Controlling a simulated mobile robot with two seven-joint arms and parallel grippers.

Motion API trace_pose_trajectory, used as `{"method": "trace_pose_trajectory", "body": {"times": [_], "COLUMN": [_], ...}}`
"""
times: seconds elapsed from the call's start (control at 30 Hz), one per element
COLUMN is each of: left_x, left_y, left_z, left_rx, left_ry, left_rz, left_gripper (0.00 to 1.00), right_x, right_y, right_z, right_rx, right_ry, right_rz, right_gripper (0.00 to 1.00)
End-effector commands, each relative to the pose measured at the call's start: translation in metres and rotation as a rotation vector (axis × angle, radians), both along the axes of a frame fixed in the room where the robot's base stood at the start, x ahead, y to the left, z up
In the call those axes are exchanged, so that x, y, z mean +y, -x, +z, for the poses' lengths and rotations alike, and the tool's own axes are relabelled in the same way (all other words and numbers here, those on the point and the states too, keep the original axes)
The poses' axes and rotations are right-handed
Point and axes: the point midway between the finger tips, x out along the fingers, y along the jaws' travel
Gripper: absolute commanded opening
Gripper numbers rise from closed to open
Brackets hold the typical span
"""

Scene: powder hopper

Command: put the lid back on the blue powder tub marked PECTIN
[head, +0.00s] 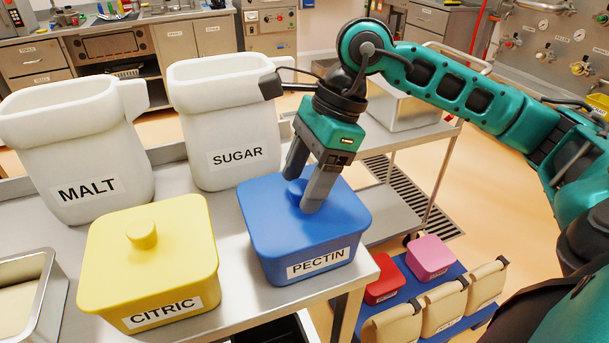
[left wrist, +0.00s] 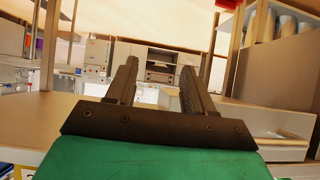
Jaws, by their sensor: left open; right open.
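The blue tub marked PECTIN (head: 320,264) stands on the steel table's right end. Its blue lid (head: 263,208) lies on top and looks level and seated. My right gripper (head: 302,194) points down at the middle of the lid, with its open fingers on either side of the lid's knob (head: 296,187). The knob is mostly hidden by the fingers, and I cannot tell whether they touch it. My left gripper (left wrist: 158,72) is open and empty in the left wrist view, facing cabinets across the room. It is not in the head view.
A yellow CITRIC tub (head: 150,270) stands left of the blue tub. White MALT (head: 75,150) and SUGAR (head: 225,125) containers stand behind. A steel tray (head: 45,290) is at the left edge. Red (head: 384,287) and pink (head: 430,257) boxes and tan bags (head: 442,305) sit lower at right.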

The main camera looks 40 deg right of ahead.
Motion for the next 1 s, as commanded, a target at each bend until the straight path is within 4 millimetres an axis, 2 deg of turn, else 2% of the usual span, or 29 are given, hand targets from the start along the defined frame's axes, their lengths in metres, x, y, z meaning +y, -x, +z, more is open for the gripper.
{"method": "trace_pose_trajectory", "body": {"times": [0.2, 0.33, 0.73, 0.83, 1.0], "left_x": [0.001, 0.001, 0.005, 0.007, 0.009], "left_y": [0.0, 0.0, 0.002, 0.004, 0.005], "left_z": [0.0, 0.001, 0.006, 0.004, 0.004], "left_rx": [0.001, 0.0, -0.003, 0.004, 0.007], "left_ry": [-0.001, -0.002, -0.008, -0.013, -0.017], "left_rz": [0.001, 0.001, 0.006, 0.008, 0.012], "left_gripper": [0.53, 0.53, 0.53, 0.53, 0.53], "right_x": [-0.001, -0.005, -0.036, -0.042, -0.047], "right_y": [0.0, 0.0, 0.008, 0.009, 0.011], "right_z": [0.001, 0.013, 0.091, 0.105, 0.118], "right_rx": [0.0, -0.003, -0.004, -0.003, -0.001], "right_ry": [0.0, 0.001, -0.001, -0.001, 0.0], "right_rz": [0.0, -0.001, -0.002, -0.001, 0.0], "right_gripper": [0.67, 0.67, 0.67, 0.67, 0.67]}}
